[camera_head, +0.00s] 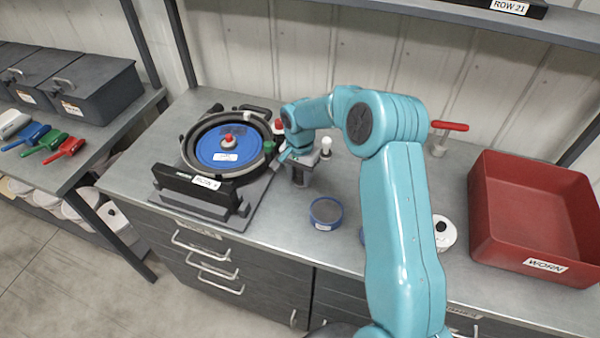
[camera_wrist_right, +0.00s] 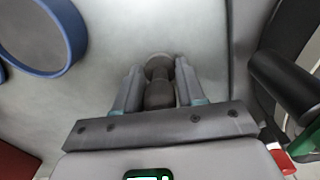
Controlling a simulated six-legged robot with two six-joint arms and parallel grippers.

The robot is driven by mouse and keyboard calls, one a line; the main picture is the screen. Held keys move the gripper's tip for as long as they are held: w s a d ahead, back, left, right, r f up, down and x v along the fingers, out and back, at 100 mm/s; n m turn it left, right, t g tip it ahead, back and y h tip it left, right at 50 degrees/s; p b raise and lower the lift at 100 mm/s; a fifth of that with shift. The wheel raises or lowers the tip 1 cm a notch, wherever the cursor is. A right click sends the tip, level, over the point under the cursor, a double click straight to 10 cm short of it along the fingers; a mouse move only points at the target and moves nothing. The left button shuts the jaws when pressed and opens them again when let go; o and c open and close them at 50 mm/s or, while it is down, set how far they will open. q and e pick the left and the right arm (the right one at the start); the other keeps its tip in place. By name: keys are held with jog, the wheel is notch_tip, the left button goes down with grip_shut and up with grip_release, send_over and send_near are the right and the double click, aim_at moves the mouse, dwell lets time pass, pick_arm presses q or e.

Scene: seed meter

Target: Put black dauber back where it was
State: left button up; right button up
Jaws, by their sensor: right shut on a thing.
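The black dauber (camera_wrist_right: 158,92) is a dark, rounded piece between the two fingers of my right gripper (camera_wrist_right: 157,78) in the right wrist view. My left gripper is not in view.
A round blue-rimmed dish (camera_head: 326,212) stands in front of the gripper; its rim shows in the wrist view (camera_wrist_right: 78,62). A white-knobbed piece (camera_head: 326,146) is close on the right. A red bin (camera_head: 530,262) stands at the bench's right. The bench front is mostly clear.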

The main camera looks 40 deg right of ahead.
jog(key=shift+s, duration=0.1)
jog(key=shift+f, duration=0.15)
jog(key=o, duration=1)
jog(key=shift+o, duration=0.2)
jog(key=shift+r, duration=0.35)
notch_tip(320, 180, up, 11)
jog(key=shift+b, duration=0.8)
jog(key=shift+r, duration=0.4)
jog(key=shift+f, duration=0.1)
